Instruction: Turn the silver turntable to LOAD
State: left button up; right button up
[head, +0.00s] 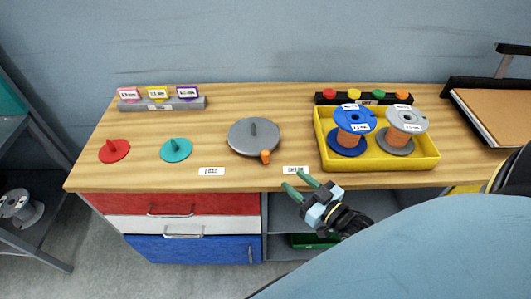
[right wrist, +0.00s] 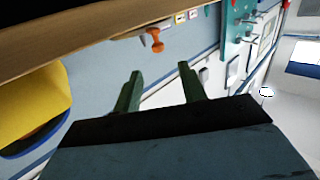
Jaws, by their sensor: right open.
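The left label (head: 211,171) seems to read LOAD; the right label (head: 295,170) is too small to read surely. My right gripper (head: 293,179) is open and empty at the table's front edge by the right label, apart from the knob. In the right wrist view the knob (right wrist: 154,40) shows beyond the open fingers (right wrist: 159,70). My left gripper is out of view.
A yellow tray (head: 388,166) with a blue spool (head: 355,120) and a grey spool (head: 406,120) stands right of the turntable. Red (head: 114,152) and teal (head: 176,151) discs lie to the left. Table (head: 230,100) behind the turntable is clear.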

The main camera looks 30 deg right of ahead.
aim_at(268, 155)
jog(key=w, duration=0.4)
jog(key=w+a+b, duration=0.1)
jog(key=w, duration=0.7)
jog(key=shift+a+r, duration=0.15)
jog(key=shift+a, duration=0.05)
jog(key=shift+w+a, duration=0.15)
jog(key=shift+w, duration=0.45)
jog(key=c, duration=0.8)
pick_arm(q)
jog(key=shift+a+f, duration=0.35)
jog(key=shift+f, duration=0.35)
pick_arm(e)
grip_shut()
